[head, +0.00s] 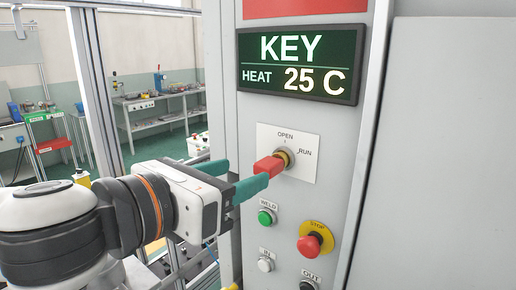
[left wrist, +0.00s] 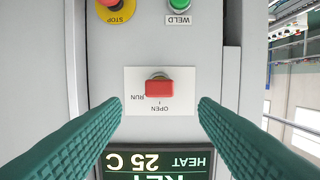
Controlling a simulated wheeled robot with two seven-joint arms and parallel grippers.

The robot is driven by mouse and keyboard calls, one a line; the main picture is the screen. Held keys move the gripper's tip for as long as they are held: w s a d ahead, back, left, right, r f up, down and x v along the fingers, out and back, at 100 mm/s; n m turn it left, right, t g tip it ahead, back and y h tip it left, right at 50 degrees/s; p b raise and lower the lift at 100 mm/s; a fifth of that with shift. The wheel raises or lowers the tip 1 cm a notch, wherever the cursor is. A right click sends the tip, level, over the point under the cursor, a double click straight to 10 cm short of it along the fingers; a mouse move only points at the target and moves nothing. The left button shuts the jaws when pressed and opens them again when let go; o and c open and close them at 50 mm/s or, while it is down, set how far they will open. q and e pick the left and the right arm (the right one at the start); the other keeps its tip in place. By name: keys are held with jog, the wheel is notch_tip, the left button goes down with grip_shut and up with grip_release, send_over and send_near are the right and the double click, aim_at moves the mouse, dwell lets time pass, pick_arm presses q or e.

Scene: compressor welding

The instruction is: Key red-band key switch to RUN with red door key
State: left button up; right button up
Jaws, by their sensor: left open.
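The red door key (head: 268,165) sits in the key switch (head: 284,157), on a white plate marked OPEN and RUN. A red band (head: 305,8) crosses the cabinet above. In the left wrist view the key's red head (left wrist: 159,88) is wider than tall, with the OPEN mark in line with its middle; RUN is off to one side. My left gripper (head: 248,172) is open, its green fingers pointing at the panel. In the left wrist view the left gripper (left wrist: 160,103) has a finger on each side of the key, with clear gaps. My right gripper is out of view.
The display (head: 302,63) above the switch reads KEY, HEAT 25 C. Below are a green WELD button (head: 266,217), a red STOP button (head: 310,245) on a yellow ring, and a white IN button (head: 265,264). A metal frame post (head: 92,90) stands left of the cabinet.

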aim_at(261, 168)
pick_arm(q)
jog(key=p+x, duration=0.1)
jog(key=x, duration=0.6)
jog(key=shift+f, duration=0.1)
jog(key=shift+c, duration=0.5)
